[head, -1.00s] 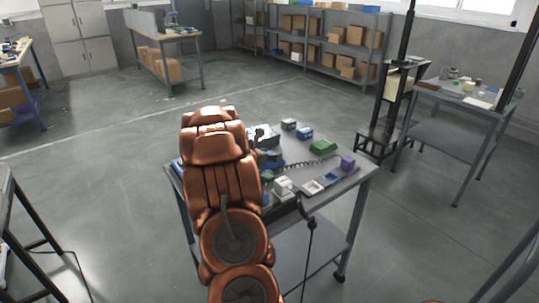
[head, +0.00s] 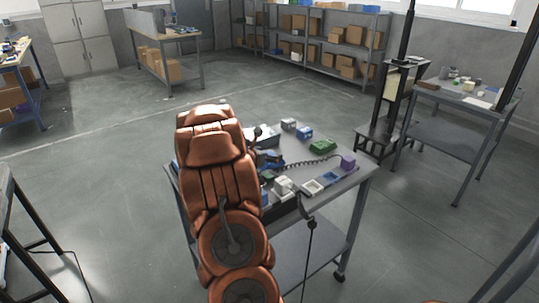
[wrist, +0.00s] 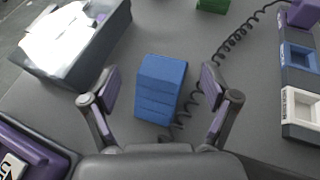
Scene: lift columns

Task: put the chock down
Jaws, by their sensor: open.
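A blue ridged block (wrist: 160,90), which looks like the chock, rests on the grey table top (wrist: 185,25) in the wrist view. My gripper (wrist: 160,86) is open, with one finger on each side of the block and a visible gap on both sides. Nothing is held.
An open grey box (wrist: 85,50) with white contents is at upper left and a purple tray (wrist: 35,150) at lower left. A coiled black cable (wrist: 232,40) runs right of the block. A tray with blue and white compartments (wrist: 300,92) is at the right edge. A green object (head: 322,146) lies further back.

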